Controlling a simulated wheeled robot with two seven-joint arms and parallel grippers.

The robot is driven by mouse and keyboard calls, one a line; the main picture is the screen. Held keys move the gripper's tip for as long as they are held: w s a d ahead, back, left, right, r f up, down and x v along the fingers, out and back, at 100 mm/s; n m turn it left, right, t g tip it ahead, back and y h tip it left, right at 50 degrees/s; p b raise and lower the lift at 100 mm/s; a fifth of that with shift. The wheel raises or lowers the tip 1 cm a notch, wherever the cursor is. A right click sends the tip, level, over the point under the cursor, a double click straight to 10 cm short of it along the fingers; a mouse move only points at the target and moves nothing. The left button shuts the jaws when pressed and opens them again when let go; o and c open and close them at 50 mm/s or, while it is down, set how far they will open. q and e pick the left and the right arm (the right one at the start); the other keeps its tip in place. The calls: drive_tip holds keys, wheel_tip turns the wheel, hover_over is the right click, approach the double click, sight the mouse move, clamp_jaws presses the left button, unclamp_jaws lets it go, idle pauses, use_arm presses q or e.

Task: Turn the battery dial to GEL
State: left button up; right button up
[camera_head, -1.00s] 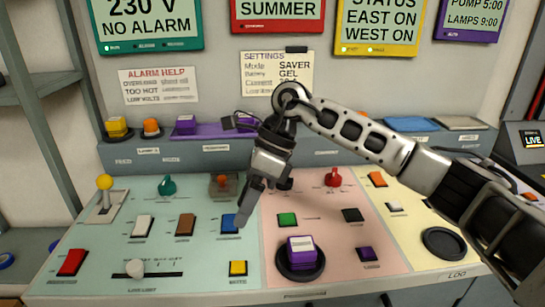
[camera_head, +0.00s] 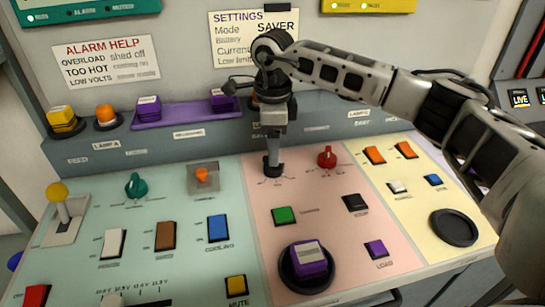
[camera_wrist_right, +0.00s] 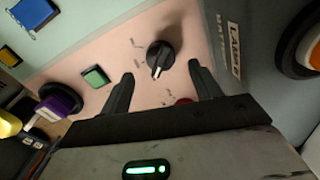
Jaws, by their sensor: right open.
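A black dial with a white pointer mark (camera_wrist_right: 160,55) sits on the pink panel (camera_wrist_right: 180,20) in the right wrist view. My right gripper (camera_wrist_right: 160,72) is open, with one finger to each side of the dial. I cannot tell whether the fingers touch it. In the head view my right gripper (camera_head: 272,160) points down at the upper left of the pink panel and mostly hides the dial. The marks around the dial are too small to read. A settings note (camera_head: 230,38) hangs on the wall; my arm covers part of its Battery line. My left gripper is not in view.
A red dial (camera_head: 327,157) is close to the right of the gripper. A green button (camera_head: 284,216) and a purple block on a round black base (camera_head: 307,262) are nearer the front. A raised ledge (camera_head: 330,131) runs behind.

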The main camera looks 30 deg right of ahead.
sight(271, 172)
drive_tip(key=shift+w+f, duration=0.1)
drive_tip(key=shift+f, duration=2.4)
drive_tip(key=c, duration=1)
